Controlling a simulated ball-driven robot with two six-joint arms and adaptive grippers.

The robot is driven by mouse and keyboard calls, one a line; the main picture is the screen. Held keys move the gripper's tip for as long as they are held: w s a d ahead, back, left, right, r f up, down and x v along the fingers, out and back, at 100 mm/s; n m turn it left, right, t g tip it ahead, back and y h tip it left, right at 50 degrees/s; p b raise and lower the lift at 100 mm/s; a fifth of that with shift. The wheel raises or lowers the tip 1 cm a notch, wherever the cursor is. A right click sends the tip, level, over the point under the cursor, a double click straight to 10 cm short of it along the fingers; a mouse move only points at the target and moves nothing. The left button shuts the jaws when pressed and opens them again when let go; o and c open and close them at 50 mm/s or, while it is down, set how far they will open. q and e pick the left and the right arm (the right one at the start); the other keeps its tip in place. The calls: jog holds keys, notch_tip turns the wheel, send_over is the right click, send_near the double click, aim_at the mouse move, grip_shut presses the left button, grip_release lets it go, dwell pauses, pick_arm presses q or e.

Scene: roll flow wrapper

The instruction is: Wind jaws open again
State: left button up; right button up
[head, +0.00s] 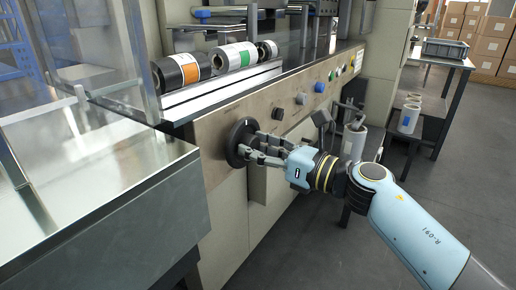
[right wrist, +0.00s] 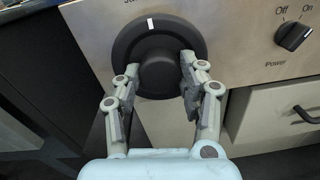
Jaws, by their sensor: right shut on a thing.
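A round black handwheel (head: 238,143) is mounted on the front panel of the wrapper machine. In the right wrist view the handwheel (right wrist: 122,42) has a white mark near its top and a raised hub (right wrist: 153,72) in its middle. My right gripper (head: 256,150) is at the handwheel, its fingers on either side of the hub. In the right wrist view my right gripper (right wrist: 158,88) is shut on that hub. The jaws named in the task cannot be made out. My left gripper is not in view.
A power switch (right wrist: 293,36) is right of the handwheel. More knobs and buttons, including a blue one (head: 320,87), line the panel. Several film rolls (head: 232,57) lie above it. A steel-topped table (head: 95,195) stands at left. The floor at right (head: 440,190) is clear.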

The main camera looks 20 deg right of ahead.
jog(key=shift+f, duration=0.15)
jog(key=o, duration=0.9)
jog(key=shift+c, duration=0.2)
jog(key=shift+o, duration=1.2)
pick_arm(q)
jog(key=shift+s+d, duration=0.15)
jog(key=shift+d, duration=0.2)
pick_arm(e)
jog(key=shift+o, duration=0.3)
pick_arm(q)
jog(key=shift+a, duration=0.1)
pick_arm(e)
jog(key=shift+s+d, duration=0.3)
jog(key=shift+s, duration=0.1)
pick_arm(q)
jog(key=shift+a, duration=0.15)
pick_arm(e)
jog(key=v, duration=1.1)
